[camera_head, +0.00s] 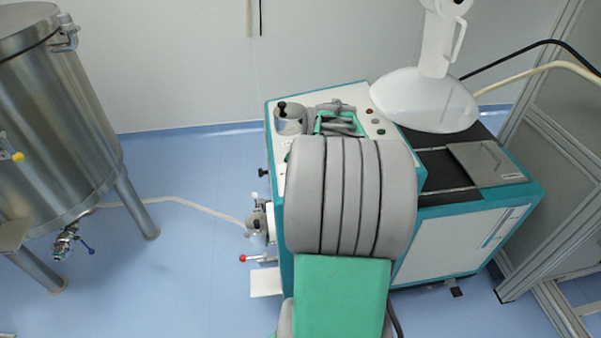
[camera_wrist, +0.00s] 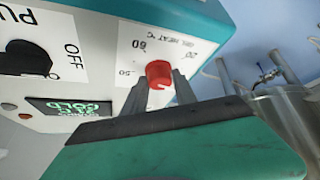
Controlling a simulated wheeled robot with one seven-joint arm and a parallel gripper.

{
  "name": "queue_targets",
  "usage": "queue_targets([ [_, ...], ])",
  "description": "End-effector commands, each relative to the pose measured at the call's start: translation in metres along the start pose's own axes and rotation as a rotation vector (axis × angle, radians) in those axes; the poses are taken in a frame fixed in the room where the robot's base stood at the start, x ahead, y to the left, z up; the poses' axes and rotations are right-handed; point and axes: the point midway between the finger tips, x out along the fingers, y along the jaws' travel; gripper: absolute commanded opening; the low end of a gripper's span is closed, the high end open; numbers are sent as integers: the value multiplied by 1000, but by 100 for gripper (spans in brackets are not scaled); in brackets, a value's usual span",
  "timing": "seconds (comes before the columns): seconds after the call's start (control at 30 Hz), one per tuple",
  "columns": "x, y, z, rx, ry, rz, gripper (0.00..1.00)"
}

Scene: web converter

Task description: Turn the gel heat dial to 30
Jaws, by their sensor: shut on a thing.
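The gel heat dial (camera_wrist: 159,72) is a small red knob on the white panel in the wrist view. Labels reading 20, 50, 60 and "GEL HEAT °C" stand around it. A pale mark shows low on the knob; I cannot tell which number it points to, and a label for 30 is not readable. My gripper (camera_wrist: 159,78) is shut on the knob, one grey finger on each side. In the head view my gripper (camera_head: 340,122) is over the machine's panel, and the dial is hidden behind my arm.
A black pump switch (camera_wrist: 27,58) marked OFF and a green-lit display (camera_wrist: 78,108) sit left of the dial. The teal-and-white machine (camera_head: 460,240) has a white funnel-like vessel (camera_head: 425,98) on top. A steel tank (camera_head: 55,120) stands left, with blue floor between.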

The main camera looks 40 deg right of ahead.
Motion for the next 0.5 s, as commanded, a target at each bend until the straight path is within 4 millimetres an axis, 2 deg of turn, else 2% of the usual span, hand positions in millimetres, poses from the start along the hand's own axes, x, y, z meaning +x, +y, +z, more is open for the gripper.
queue_targets([
  [0.5,-1,-1,-1,121,2,77,0],
])
